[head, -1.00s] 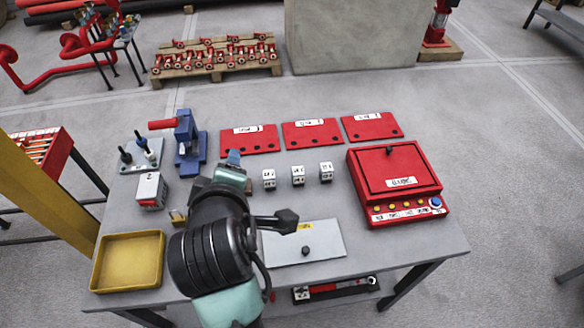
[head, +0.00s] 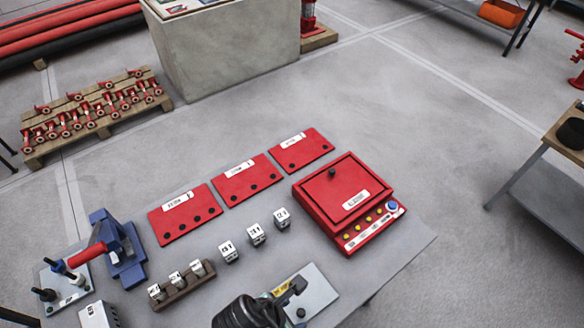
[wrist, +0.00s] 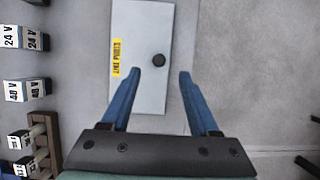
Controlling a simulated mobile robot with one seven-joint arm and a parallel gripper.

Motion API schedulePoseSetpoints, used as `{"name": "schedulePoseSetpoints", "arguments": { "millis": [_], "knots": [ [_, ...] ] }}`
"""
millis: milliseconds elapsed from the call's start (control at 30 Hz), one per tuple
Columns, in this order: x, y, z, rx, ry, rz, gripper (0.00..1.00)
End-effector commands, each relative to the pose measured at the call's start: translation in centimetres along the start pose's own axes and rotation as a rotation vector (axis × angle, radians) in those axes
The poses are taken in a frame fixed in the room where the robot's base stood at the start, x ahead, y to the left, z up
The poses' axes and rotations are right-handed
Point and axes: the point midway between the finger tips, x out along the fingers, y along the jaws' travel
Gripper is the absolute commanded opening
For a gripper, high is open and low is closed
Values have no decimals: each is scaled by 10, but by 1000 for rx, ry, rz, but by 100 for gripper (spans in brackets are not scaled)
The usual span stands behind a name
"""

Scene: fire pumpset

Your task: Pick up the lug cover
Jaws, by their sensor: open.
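The lug cover, a pale grey plate with a yellow label and a black round knob, lies flat on the grey table; it shows in the wrist view (wrist: 143,30) and, partly hidden by my arm, at the bottom of the head view (head: 322,284). My gripper (wrist: 158,74) is open and empty in the wrist view. Its two blue fingers point at the cover, with the knob (wrist: 158,60) just beyond and between the fingertips. I cannot tell the height of the fingertips above the plate.
White marked blocks (head: 256,235) stand left of the cover, several of them in a brown rack (head: 187,286). A red box with buttons (head: 345,200) and red panels (head: 245,181) lie further back. A blue press (head: 120,250) stands at the left. Bare table lies around the cover.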

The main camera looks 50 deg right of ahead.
Motion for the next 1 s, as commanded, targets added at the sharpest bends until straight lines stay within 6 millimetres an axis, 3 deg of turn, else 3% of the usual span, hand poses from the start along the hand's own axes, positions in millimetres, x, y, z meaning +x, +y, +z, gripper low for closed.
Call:
{"name": "schedulePoseSetpoints", "arguments": {
  "millis": [267,533,867,1000],
  "knots": [
    [21,0,0,1,1,0,61],
    [58,0,0,3,1,2,61],
    [64,0,0,2,1,5,61],
    [64,0,0,1,1,4,36]
  ]
}}
